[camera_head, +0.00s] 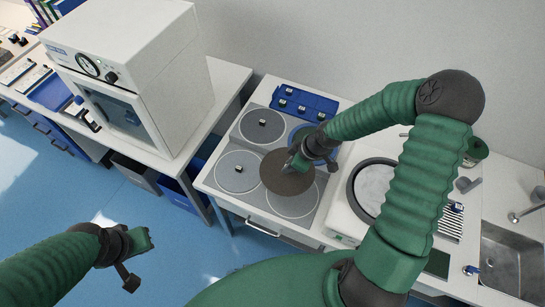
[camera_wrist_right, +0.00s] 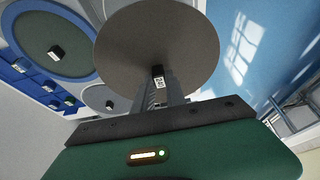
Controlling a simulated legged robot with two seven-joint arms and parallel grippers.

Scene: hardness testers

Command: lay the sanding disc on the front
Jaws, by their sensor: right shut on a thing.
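The brown-grey sanding disc (camera_head: 283,181) is in my right gripper (camera_head: 298,164), which is shut on the small dark block at its centre. In the right wrist view the disc (camera_wrist_right: 150,30) is in front of the fingers (camera_wrist_right: 158,85), and the block (camera_wrist_right: 157,72) is between them. In the head view the disc overlaps the front-right circle (camera_head: 296,205) of the grey board (camera_head: 263,201); whether it touches is unclear. My left gripper (camera_head: 134,250) is at lower left, away from the table; its jaw opening is unclear.
Other discs with small blocks lie on the board at front left (camera_head: 238,178) and back left (camera_head: 262,132). A blue tray (camera_head: 318,104) stands behind. A round machine (camera_head: 371,185) is to the right, and a white oven (camera_head: 130,70) to the left.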

